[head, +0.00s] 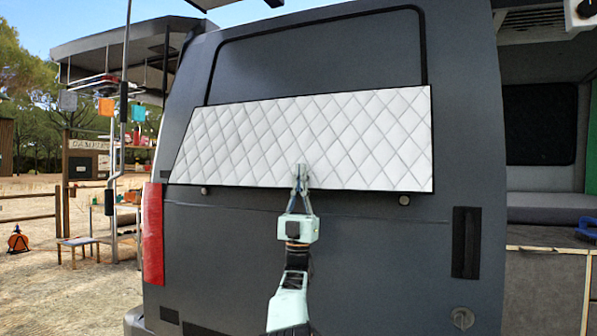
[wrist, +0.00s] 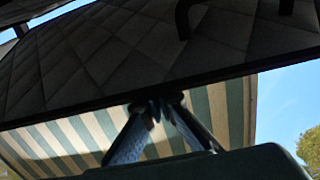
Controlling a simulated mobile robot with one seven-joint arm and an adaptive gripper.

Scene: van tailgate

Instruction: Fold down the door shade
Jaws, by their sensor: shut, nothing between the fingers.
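The door shade (head: 330,135) is a pale quilted panel with a dark border, on the dark van door, across the lower part of the window area. My gripper (head: 301,168) is shut and empty, pointing up in front of the shade's lower middle. In the wrist view the shade (wrist: 110,55) is a shadowed quilted surface with a dark edge. My fingertips (wrist: 158,106) are together at that edge; I cannot tell whether they touch it.
Two round knobs (head: 404,199) sit just below the shade. A striped awning (wrist: 75,140) shows beyond the shade's edge in the wrist view. The van's open side (head: 545,200) is at right; a red tail light (head: 153,233) is at left.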

